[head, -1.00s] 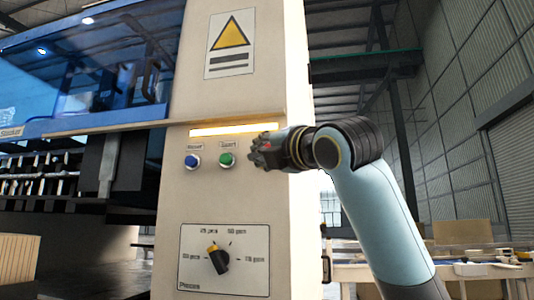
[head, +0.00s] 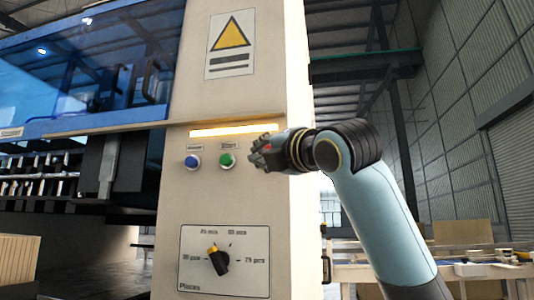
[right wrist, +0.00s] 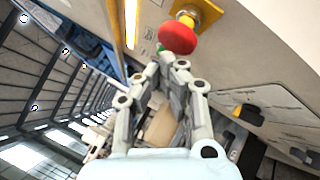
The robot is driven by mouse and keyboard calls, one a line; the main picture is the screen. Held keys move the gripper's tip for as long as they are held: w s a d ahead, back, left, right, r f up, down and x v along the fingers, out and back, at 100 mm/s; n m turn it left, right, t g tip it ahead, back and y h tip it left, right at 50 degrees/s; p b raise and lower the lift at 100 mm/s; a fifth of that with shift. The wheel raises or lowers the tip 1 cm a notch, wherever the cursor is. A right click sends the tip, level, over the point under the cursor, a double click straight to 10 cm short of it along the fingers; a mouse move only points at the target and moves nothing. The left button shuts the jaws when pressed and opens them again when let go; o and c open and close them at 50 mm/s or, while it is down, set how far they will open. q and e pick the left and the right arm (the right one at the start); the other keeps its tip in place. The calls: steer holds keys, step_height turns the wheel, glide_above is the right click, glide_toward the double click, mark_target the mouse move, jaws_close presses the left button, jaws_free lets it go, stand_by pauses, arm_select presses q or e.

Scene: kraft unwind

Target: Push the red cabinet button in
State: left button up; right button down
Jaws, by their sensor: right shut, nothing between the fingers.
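The red cabinet button (right wrist: 178,38) is a red mushroom head on a yellow base (right wrist: 203,12), near the top of the right wrist view. In the head view only a small bit of red (head: 267,148) shows at my right gripper, which hides the rest. My right gripper (head: 255,157) is shut and empty in front of the cream cabinet (head: 210,110). In the right wrist view its fingertips (right wrist: 172,60) are just below the button's head in the picture. I cannot tell whether they touch it. My left gripper is not in view.
A blue button (head: 192,161) and a green button (head: 227,160) sit left of my right gripper, under a lit strip (head: 234,130). A dial panel (head: 224,258) is below. A blue-covered machine (head: 80,70) stands at left. A table (head: 440,270) is at right.

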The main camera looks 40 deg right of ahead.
steer(key=shift+w+d, duration=0.15)
steer(key=shift+d, duration=0.05)
steer(key=shift+w+d, duration=0.35)
steer(key=shift+d, duration=0.05)
stand_by(0.9)
steer(key=shift+s+a, duration=0.1)
steer(key=shift+a, duration=0.05)
steer(key=shift+s+a+p, duration=0.55)
steer(key=shift+a+p, duration=0.1)
steer(key=shift+p, duration=0.15)
steer(key=s+a+b, duration=0.3)
steer(key=b, duration=0.1)
steer(key=shift+s+a+b, duration=0.1)
steer(key=shift+a+b, duration=0.25)
steer(key=shift+a, duration=0.05)
stand_by(0.3)
stand_by(0.5)
